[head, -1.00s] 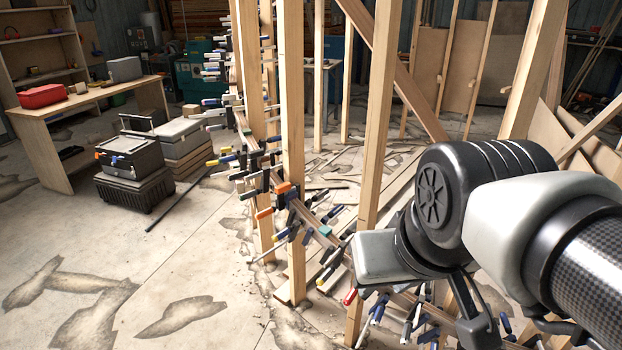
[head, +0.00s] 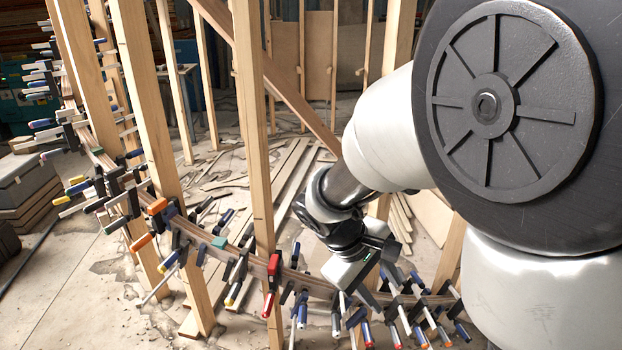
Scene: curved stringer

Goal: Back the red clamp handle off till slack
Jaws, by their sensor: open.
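The red clamp (head: 274,266) sits on the curved wooden stringer (head: 318,286), just in front of an upright post. Its red handle (head: 267,305) hangs below the stringer. My gripper (head: 362,303) is to the right of the red clamp, over the stringer and close to other clamps, apart from the red handle. Its jaws are open, with no object seen between them. The fingertips are small and partly lost among the dark clamps behind them.
Several blue, black and orange clamps (head: 165,258) crowd the stringer on both sides of the red one. Upright wooden posts (head: 262,150) stand close to it. Loose boards (head: 280,180) lie on the floor behind. Bare floor (head: 75,290) is open at the lower left.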

